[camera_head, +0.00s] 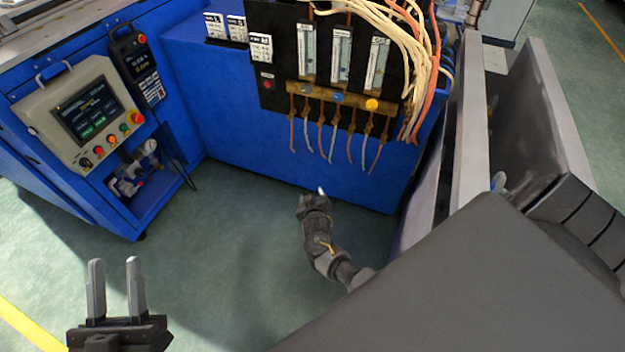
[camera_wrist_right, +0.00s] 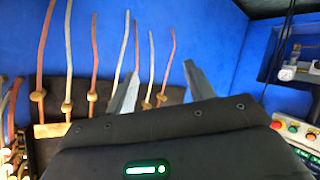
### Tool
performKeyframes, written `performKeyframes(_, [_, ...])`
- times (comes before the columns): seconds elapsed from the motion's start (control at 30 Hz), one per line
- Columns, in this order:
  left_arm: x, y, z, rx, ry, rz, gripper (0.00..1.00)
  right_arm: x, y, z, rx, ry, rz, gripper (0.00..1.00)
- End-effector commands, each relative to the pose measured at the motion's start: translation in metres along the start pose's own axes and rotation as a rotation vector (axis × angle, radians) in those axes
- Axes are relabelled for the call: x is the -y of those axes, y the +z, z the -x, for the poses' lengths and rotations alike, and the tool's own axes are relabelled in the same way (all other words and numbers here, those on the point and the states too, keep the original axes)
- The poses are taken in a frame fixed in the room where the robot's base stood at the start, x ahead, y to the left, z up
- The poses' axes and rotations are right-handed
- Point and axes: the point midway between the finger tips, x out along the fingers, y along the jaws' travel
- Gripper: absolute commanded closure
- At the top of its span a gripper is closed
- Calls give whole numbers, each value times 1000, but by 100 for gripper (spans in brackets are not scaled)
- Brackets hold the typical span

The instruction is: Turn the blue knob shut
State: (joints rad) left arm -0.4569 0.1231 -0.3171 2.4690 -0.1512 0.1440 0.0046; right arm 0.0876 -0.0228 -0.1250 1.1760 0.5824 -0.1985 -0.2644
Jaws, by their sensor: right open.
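The blue knob (camera_head: 338,98) is on the brass manifold (camera_head: 327,95) of the black flowmeter panel. A yellow knob (camera_head: 371,104) is to its right and a small dark-looking knob (camera_head: 309,91) to its left. My right gripper (camera_head: 321,191) is below the panel's hanging tubes, apart from the blue knob. In the right wrist view the right gripper (camera_wrist_right: 161,76) is open and empty, and I cannot make out the blue knob there. My left gripper (camera_head: 115,262) is open and empty above the floor at the lower left. How far the blue knob is turned cannot be told.
Red and pale thin tubes (camera_head: 333,146) hang from the manifold. Cream and orange hoses (camera_head: 412,55) run down the panel's right side. A control panel (camera_head: 82,110) with buttons is at the left. Grey metal plates (camera_head: 466,120) stand at the right. The floor before the blue cabinet is clear.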

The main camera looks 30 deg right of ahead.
Motion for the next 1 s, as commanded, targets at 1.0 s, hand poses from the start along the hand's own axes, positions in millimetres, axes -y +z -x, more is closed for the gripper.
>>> performKeyframes(1.0, [4,37,4,114,-14,5,64,18,26,6,42,-74,-12,47])
